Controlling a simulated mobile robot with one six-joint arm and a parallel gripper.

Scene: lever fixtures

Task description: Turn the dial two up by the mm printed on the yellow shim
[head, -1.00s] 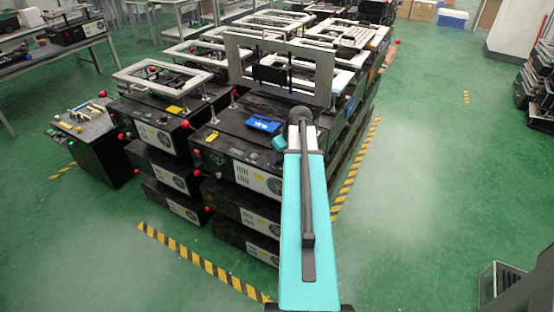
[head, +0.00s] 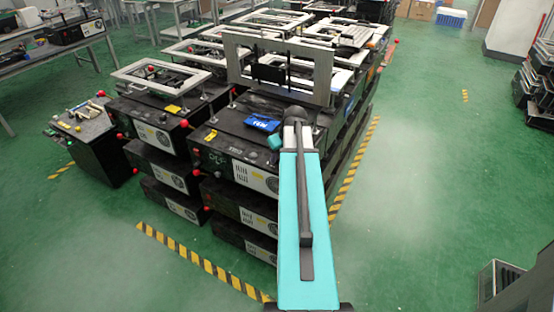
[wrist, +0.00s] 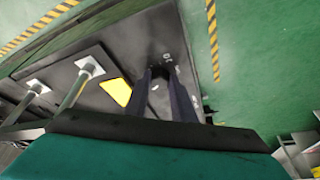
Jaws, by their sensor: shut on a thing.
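In the wrist view my gripper (wrist: 158,72) reaches down to a dark panel, its two dark fingers on either side of a small dark dial (wrist: 159,80). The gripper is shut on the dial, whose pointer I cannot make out. Small white marks show just beyond the fingers, too blurred to read. The yellow shim (wrist: 117,91) lies flat on the dark surface left of the fingers; no print is legible. In the head view a small yellow piece (head: 210,136) lies on the front black unit. The fingers are hidden there behind my teal arm.
Metal posts with pale square bases (wrist: 90,66) stand left of the shim. In the head view a grey upright frame (head: 240,60) and a blue item (head: 262,124) are on the black units. Another yellow piece (head: 173,109) lies on the left unit.

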